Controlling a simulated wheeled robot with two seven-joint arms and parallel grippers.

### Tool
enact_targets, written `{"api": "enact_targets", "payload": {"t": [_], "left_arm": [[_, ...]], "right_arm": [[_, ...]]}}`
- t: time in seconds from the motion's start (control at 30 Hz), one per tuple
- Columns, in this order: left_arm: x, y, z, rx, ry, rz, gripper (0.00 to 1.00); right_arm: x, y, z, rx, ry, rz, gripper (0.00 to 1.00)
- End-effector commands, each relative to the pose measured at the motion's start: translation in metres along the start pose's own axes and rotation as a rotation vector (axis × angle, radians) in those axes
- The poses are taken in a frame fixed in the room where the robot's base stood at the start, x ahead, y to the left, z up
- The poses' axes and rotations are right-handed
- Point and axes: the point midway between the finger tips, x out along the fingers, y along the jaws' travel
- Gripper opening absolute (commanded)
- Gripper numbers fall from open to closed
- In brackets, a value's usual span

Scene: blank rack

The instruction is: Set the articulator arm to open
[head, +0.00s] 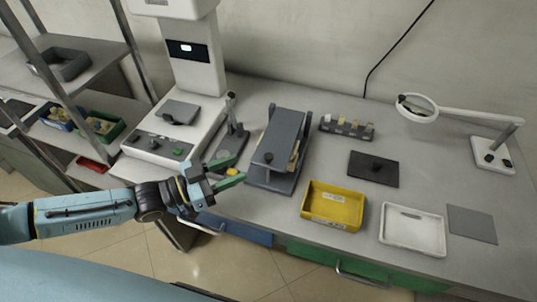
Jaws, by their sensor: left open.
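The articulator (270,181) is a dark grey device on the bench, in the middle of the head view. Its flat grey upper arm (284,132) lies over the base, with a dark knob near the front end. A beige piece (294,157) shows partly between arm and base; the rest of it is hidden. My left gripper (236,168) has green fingers, is open and empty, and is just left of the articulator's front end, apparently apart from it. My right gripper is not in view.
A small stand (232,138) with a dark post is left of the articulator, near a white machine (157,142). A yellow tray (333,207), white tray (412,228), dark plate (373,170) and block rack (346,128) are to the right. A magnifier lamp (490,152) stands far right.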

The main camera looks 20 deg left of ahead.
Motion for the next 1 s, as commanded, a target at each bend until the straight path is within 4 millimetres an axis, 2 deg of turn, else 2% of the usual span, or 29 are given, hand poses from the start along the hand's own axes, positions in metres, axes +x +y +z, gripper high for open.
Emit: {"api": "enact_targets", "payload": {"t": [0.03,0.2,0.43,0.6,0.9,1.0], "left_arm": [[0.013,0.000,-0.002,0.000,0.007,0.001,0.41],[0.050,0.001,-0.002,0.000,0.006,0.001,0.41],[0.086,0.001,0.000,-0.001,0.002,0.000,0.41],[0.097,0.001,0.000,0.000,0.000,0.001,0.41],[0.099,0.001,0.000,0.000,-0.001,0.000,0.41],[0.099,0.001,0.000,0.000,-0.001,0.000,0.28]], "right_arm": [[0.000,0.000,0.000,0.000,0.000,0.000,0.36],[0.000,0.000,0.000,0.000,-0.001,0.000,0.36],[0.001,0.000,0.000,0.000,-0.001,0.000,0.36],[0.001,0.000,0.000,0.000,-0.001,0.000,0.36],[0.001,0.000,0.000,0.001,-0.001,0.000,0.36],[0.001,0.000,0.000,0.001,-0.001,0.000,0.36]]}}
